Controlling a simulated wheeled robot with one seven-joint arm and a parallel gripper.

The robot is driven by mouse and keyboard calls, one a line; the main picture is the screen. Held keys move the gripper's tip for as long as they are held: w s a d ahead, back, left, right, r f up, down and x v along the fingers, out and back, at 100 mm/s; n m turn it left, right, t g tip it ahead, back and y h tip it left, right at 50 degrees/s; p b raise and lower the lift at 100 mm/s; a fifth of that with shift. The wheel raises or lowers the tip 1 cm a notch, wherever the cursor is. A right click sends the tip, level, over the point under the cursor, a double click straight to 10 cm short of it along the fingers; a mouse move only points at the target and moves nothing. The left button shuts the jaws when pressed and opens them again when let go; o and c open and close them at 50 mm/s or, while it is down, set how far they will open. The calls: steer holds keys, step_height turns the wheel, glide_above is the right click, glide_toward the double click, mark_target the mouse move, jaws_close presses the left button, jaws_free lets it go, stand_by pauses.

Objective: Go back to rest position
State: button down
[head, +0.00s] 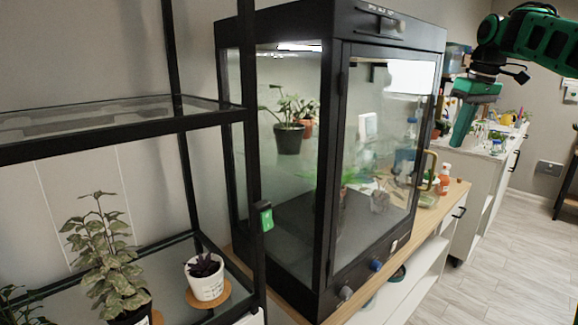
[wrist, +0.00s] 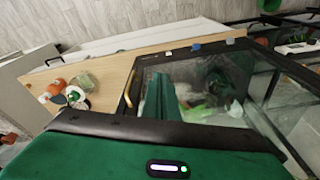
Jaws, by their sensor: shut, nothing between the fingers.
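My gripper (head: 460,139) is raised at the upper right of the head view, to the right of the glass cabinet (head: 328,190). Its green fingers point down and are shut with nothing between them. In the wrist view the gripper's green fingers (wrist: 162,98) stand in front of the cabinet's glass, and the view looks down past them. The cabinet has a black frame and its glass front looks closed. A potted plant (head: 289,128) shows inside or through its glass.
A black shelf (head: 120,125) on the left holds a leafy plant (head: 105,255) and a white pot (head: 206,277). Bottles (head: 444,178) stand on the wooden bench (head: 455,192) beside the cabinet. Open floor (head: 500,260) lies at the right.

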steer(key=s+a+f+m, duration=0.1)
steer(key=s+f+m, duration=0.2)
steer(key=s+f, duration=0.5)
steer(key=s+a+f+m+g, duration=0.1)
steer(key=s+f+m, duration=0.3)
steer(key=s, duration=1.6)
steer(key=s+a+f+m+h, duration=0.1)
steer(key=s+a+f+m, duration=0.1)
steer(key=s+f, duration=1.1)
steer(key=shift+s+m+g, duration=0.3)
steer(key=shift+s+m, duration=0.25)
steer(key=shift+m, duration=0.35)
steer(key=shift+w+f, duration=0.25)
steer(key=shift+w, duration=0.35)
